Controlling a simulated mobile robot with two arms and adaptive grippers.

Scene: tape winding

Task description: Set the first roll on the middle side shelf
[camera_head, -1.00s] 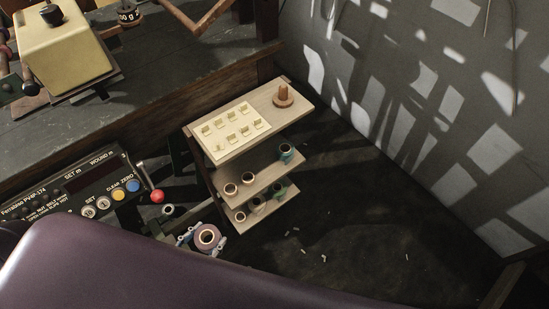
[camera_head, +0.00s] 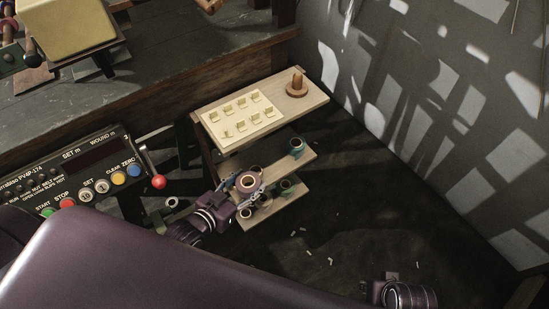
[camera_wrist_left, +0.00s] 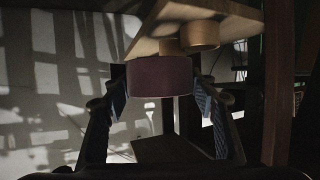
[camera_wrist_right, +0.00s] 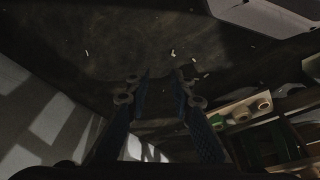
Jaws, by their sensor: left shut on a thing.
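My left gripper (camera_head: 240,187) is shut on a mauve tape roll (camera_head: 249,182). It holds the roll at the left front of the side shelf's middle board (camera_head: 276,170). In the left wrist view the roll (camera_wrist_left: 160,76) sits between both fingers, close to a wooden board (camera_wrist_left: 225,12) with tan rolls (camera_wrist_left: 200,36). I cannot tell whether the roll touches the board. A teal roll (camera_head: 296,147) stands at the middle board's right end. The board's left part is hidden behind my gripper and roll. My right gripper (camera_wrist_right: 162,75) is open and empty over the dark floor.
The top board holds a cream tray (camera_head: 240,115) with small clips and a wooden peg stand (camera_head: 297,84). The lower board (camera_head: 270,210) carries several rolls. A control panel (camera_head: 75,175) with a red-knobbed lever stands left. A grey wall (camera_head: 420,90) is right; the floor between is mostly clear.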

